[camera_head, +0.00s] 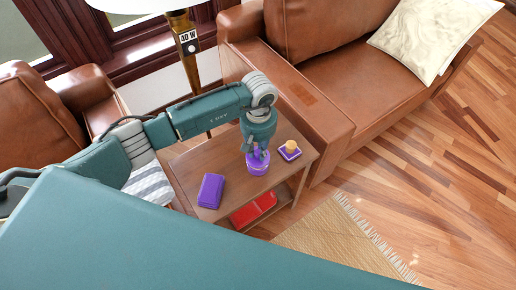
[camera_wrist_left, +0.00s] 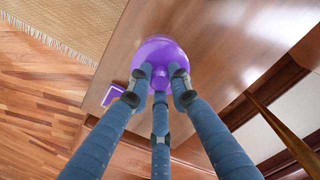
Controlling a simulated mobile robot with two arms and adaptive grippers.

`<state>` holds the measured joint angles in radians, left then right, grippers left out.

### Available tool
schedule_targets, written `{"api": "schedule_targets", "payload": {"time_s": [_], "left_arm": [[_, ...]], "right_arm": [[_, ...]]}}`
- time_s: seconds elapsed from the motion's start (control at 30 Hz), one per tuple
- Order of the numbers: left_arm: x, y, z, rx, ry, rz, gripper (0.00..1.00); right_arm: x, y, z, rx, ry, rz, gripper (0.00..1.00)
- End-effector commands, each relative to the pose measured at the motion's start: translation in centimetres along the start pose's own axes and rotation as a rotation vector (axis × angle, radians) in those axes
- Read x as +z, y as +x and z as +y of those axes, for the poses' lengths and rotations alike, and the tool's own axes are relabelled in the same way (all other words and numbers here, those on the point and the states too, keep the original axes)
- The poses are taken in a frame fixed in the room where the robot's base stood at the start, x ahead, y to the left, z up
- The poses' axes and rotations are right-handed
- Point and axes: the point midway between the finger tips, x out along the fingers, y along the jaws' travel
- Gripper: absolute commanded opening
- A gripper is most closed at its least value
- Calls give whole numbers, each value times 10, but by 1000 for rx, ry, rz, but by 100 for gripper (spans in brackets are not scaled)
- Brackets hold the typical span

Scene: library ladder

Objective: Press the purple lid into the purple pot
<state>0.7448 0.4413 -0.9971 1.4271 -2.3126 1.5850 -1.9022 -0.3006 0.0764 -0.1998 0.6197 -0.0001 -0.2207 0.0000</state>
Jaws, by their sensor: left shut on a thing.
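The purple pot (camera_head: 257,169) stands on the small wooden side table, directly below my left gripper (camera_head: 257,154). The gripper points down and is shut on the purple lid, a round piece that shows in the left wrist view (camera_wrist_left: 158,50) between the fingertips (camera_wrist_left: 161,78). The fingers hide part of the lid, and the lid covers most of the pot in that view. The lid is over the pot, at or very near its rim; I cannot tell whether it is seated. My right gripper is not in view.
On the wooden table (camera_head: 185,165) lie a purple box (camera_head: 210,191) at the left and a small purple square piece with an orange top (camera_head: 289,150) at the right. A red thing (camera_head: 253,208) is on the lower shelf. A leather sofa (camera_head: 325,125) stands close at the right.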

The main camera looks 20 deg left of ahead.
Motion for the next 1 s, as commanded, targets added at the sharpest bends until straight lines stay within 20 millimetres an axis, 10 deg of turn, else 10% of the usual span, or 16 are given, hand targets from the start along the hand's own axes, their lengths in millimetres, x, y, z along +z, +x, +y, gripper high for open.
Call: {"api": "schedule_targets", "payload": {"time_s": [1.0], "left_arm": [[0,1,1,0,0,0,0]], "right_arm": [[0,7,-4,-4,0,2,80]]}}
